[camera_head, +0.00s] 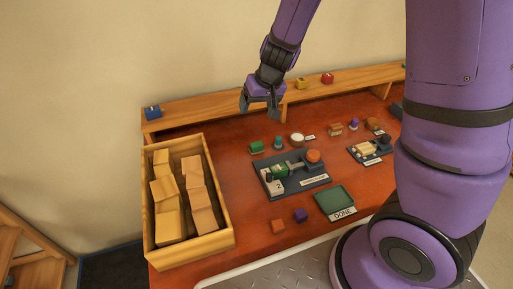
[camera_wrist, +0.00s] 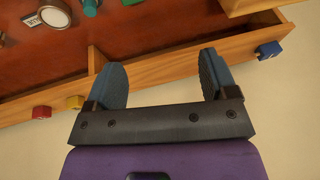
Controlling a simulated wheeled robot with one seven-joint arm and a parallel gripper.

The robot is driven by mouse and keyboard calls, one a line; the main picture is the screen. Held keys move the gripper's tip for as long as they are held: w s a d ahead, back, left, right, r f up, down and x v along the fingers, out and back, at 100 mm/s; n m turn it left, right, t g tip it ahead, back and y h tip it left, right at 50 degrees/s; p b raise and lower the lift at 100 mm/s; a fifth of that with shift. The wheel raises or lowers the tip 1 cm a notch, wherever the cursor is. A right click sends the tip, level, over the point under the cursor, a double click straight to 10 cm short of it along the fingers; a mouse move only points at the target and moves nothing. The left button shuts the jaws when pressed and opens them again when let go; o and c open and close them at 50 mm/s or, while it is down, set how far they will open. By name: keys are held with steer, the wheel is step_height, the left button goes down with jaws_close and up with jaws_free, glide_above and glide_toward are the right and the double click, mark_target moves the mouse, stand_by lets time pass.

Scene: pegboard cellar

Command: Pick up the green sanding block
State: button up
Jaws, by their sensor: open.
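A small green block (camera_head: 257,147) lies on the red-brown tabletop, left of a teal cylinder (camera_head: 278,142). It looks like the sanding block. In the wrist view only a sliver of green (camera_wrist: 131,2) shows at the top edge, near the teal cylinder (camera_wrist: 91,7). My gripper (camera_head: 259,105) is open and empty, raised near the back ledge, above and behind the green block. Both blue fingers (camera_wrist: 163,65) are spread apart with nothing between them.
A wooden box (camera_head: 227,238) of tan blocks stands at left. The back ledge (camera_head: 215,105) carries blue (camera_head: 152,112), yellow (camera_head: 301,83) and red (camera_head: 327,78) pieces. A round white-faced item (camera_head: 297,138) stands right of the cylinder. A green tray (camera_head: 335,199) lies in front.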

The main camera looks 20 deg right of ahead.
steer(key=h, duration=0.2)
glide_toward(257, 143)
steer(key=shift+a+x, duration=0.2)
steer(key=shift+x, duration=1.05)
steer(key=shift+a+x, duration=0.15)
steer(key=shift+x, duration=1.05)
steer(key=shift+w+d+f+g, duration=0.15)
steer(key=shift+w+f, duration=0.05)
steer(key=shift+f, duration=0.55)
steer(key=shift+w+d+f+g, duration=0.15)
steer(key=shift+w+f, duration=0.1)
steer(key=shift+f, duration=0.55)
steer(key=shift+x, duration=1)
steer(key=c, duration=1)
steer(key=shift+r, duration=0.15)
steer(key=shift+a+r, duration=0.1)
steer(key=shift+r, duration=4.75)
